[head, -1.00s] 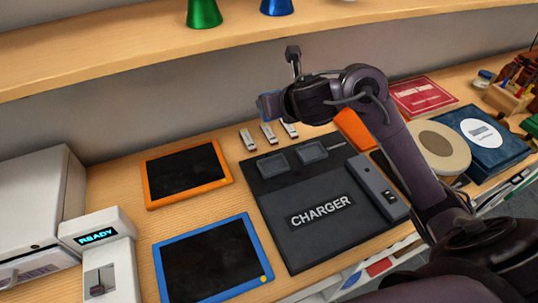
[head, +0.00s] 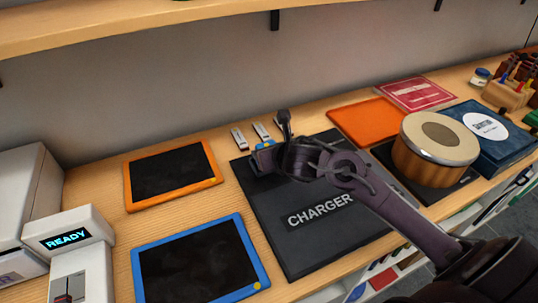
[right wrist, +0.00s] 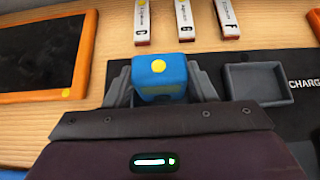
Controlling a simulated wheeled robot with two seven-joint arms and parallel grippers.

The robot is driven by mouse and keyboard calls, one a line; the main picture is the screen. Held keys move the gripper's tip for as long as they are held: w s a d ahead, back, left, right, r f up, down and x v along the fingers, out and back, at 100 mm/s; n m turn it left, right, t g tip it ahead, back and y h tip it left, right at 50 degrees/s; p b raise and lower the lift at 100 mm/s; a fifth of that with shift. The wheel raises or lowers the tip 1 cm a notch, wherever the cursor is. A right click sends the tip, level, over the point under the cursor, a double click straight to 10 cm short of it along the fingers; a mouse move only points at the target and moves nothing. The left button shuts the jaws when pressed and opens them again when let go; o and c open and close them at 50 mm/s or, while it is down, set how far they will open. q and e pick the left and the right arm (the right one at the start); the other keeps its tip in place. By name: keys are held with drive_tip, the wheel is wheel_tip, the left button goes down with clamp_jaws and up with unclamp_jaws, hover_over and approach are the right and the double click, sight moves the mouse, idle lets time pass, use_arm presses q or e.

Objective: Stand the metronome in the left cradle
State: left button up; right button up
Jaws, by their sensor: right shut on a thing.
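The metronome, a small blue block with a yellow dot (right wrist: 160,70), is between the fingers of my right gripper (right wrist: 160,88). In the head view my right gripper (head: 268,158) is at the back left of the black charger pad (head: 300,245), where the left cradle lies. A little of the blue shows there. The gripper and block hide the left cradle, so I cannot tell whether the block touches its floor. The right cradle (right wrist: 258,82), a shallow grey tray, is empty beside the gripper in the wrist view. My left gripper is out of view.
Several white labelled bars (right wrist: 185,20) lie just behind the pad. An orange-framed slate (head: 172,172) and a blue-framed slate (head: 198,265) lie to the left. A round tin (head: 435,145) and an orange mat (head: 372,118) are to the right. A shelf (head: 150,25) hangs above.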

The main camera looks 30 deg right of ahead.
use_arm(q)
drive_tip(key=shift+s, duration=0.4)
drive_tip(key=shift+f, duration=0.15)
use_arm(e)
drive_tip(key=shift+f, duration=0.1)
drive_tip(key=o, duration=1)
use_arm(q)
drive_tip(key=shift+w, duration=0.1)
use_arm(e)
drive_tip(key=shift+r, duration=0.2)
use_arm(q)
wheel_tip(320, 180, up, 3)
drive_tip(key=p, duration=0.3)
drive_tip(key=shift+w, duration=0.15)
use_arm(e)
drive_tip(key=v, duration=1.2)
drive_tip(key=shift+s+f, duration=0.1)
drive_tip(key=shift+f, duration=0.05)
